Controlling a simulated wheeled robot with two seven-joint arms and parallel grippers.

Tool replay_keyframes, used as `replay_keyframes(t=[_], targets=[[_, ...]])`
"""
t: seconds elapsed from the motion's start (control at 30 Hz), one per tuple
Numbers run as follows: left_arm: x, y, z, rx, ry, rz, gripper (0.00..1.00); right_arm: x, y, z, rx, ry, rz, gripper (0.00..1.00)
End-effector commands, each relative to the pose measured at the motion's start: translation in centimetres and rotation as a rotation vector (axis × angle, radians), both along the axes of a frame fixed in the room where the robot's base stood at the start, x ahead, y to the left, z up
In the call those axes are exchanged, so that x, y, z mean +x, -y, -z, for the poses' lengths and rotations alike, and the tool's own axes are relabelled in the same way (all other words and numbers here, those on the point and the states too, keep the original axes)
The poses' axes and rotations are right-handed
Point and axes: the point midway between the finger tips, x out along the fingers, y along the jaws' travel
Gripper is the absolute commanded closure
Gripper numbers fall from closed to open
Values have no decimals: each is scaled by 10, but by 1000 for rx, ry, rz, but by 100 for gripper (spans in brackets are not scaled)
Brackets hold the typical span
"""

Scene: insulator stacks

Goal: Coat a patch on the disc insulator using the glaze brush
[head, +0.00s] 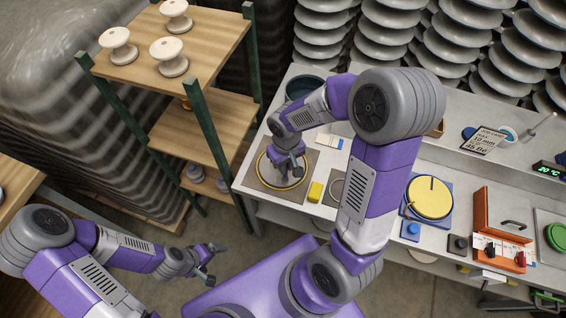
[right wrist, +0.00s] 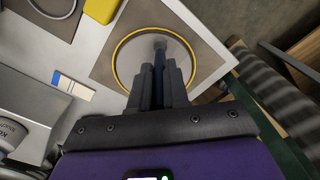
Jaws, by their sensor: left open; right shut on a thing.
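A round grey disc, which looks like the disc insulator (head: 270,175), lies on a brown mat at the left end of the white bench. A yellow ring runs around it. It also shows in the right wrist view (right wrist: 186,52). My right gripper (head: 291,168) is above the disc. In the right wrist view my right gripper (right wrist: 159,88) is shut on a dark, slim tool, which looks like the glaze brush (right wrist: 160,46). The brush head is over the disc; I cannot tell whether it touches. My left gripper (head: 211,263) is open and empty, low in front of the bench.
A yellow block (head: 315,191) and a white-and-blue box (head: 329,141) lie near the mat. A yellow round plate (head: 429,198) and an orange case (head: 500,240) stand further right. A wooden shelf (head: 165,60) with white insulators stands at the left. Stacked discs line the back.

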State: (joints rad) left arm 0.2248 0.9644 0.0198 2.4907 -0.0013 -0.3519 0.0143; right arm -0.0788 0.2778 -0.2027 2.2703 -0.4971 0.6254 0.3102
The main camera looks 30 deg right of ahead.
Motion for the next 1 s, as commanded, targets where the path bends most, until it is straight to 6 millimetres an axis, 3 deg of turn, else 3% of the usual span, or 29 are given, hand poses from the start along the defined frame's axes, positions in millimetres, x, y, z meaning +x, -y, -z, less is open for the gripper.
replay_keyframes(t=[0.17,0.7,1.0], targets=[[0,0,-3,0,0,0,9,0,-1,-4,0,0,0,100],[0,0,-40,0,0,0,9,-11,-14,-54,0,1,-1,100],[0,0,-42,0,0,0,9,-13,-16,-57,0,-1,0,100]])
